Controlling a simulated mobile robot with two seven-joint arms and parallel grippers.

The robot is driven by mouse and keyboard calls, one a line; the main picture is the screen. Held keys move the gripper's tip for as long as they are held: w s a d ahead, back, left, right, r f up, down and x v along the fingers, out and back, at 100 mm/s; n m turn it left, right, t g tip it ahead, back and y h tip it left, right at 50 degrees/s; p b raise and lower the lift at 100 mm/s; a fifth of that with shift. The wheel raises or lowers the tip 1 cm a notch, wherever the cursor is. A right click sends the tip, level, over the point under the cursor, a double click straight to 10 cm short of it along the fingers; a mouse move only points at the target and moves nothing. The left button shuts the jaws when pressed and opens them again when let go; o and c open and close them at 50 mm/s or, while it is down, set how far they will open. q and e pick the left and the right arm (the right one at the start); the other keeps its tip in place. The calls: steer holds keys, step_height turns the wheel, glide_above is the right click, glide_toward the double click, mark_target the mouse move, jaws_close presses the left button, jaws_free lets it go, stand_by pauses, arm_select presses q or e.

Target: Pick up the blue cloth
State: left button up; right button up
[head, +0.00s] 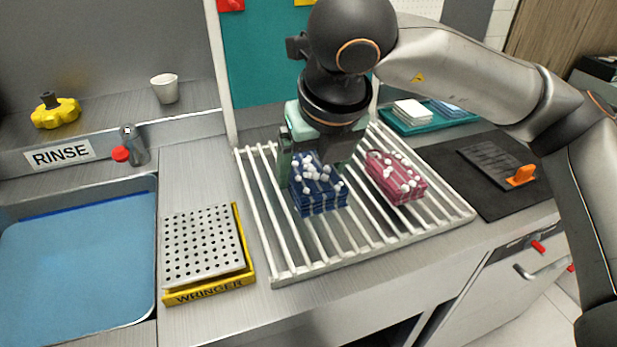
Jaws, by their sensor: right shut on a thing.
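The blue cloth (320,203) is a dark blue folded block with light stripes and several white beads or suds on top. It is at the middle of the white slatted rack (283,262). My right gripper (316,168) comes down from above and is shut on the blue cloth. The gripper body hides the cloth's back part. I cannot tell whether the cloth touches the slats or is slightly above them. My left gripper does not show.
A pink cloth (407,188) with white beads lies on the rack just right of the blue one. A perforated wringer plate (203,245) in a yellow tray is left of the rack. A blue-filled sink (75,262) is far left. A dark mat (447,163) is right.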

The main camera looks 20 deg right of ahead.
steer(key=s+a+r, duration=0.1)
steer(key=s+r, duration=0.4)
steer(key=s, duration=0.4)
steer(key=shift+s+a, duration=0.3)
steer(key=shift+s, duration=0.1)
steer(key=o, duration=0.9)
steer(key=shift+c, duration=0.2)
steer(key=c, duration=0.7)
